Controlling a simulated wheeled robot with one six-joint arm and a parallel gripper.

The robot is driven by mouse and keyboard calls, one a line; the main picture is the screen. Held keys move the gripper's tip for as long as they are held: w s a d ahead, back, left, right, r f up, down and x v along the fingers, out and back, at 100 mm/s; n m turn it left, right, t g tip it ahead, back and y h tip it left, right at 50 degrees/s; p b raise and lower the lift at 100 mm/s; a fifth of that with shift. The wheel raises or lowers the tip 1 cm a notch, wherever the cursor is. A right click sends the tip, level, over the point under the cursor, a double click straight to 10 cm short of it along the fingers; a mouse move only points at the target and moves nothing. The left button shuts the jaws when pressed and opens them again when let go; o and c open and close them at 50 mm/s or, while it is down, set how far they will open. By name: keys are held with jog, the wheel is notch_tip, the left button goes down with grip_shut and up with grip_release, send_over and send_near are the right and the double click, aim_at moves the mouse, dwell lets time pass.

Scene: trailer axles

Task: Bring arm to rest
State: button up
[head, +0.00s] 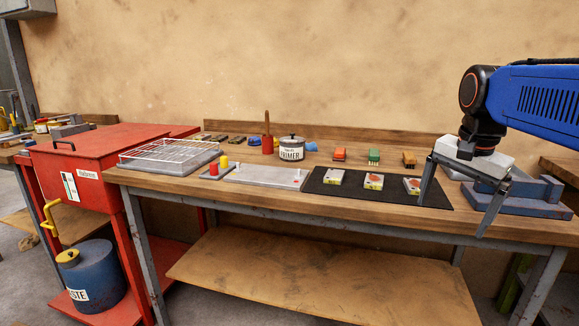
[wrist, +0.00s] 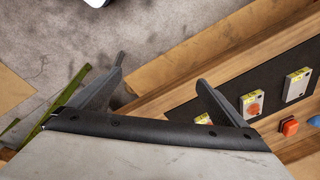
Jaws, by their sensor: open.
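My gripper (head: 454,218) hangs from my blue arm at the right of the head view. Its two fingers are spread wide and point down, with nothing between them. It shows in front of the blue-grey metal block (head: 535,207) at the bench's right end and by the right end of the black mat (head: 430,193). In the wrist view my gripper (wrist: 161,72) is also open and empty, with floor and bench edge visible between the fingers. How high it is above the bench I cannot tell.
The wooden bench (head: 320,222) holds several small labelled blocks on the mat, and small red, green and orange pieces behind it. A primer tin (head: 291,149), a grey plate (head: 262,176) and a wire rack (head: 170,151) stand further left. A red cabinet (head: 85,160) adjoins the bench.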

jog(key=s+a+f+n+t, duration=0.1)
jog(key=s+a+f+n, duration=0.2)
jog(key=s+f+n, duration=0.2)
jog(key=s+a+f+n+t, duration=0.1)
jog(key=s+a+f+n, duration=0.1)
jog(key=s+f+n, duration=0.4)
jog(key=s+f, duration=0.5)
jog(key=f, duration=0.2)
jog(key=shift+a+f+t, duration=0.3)
jog(key=shift+a, duration=0.1)
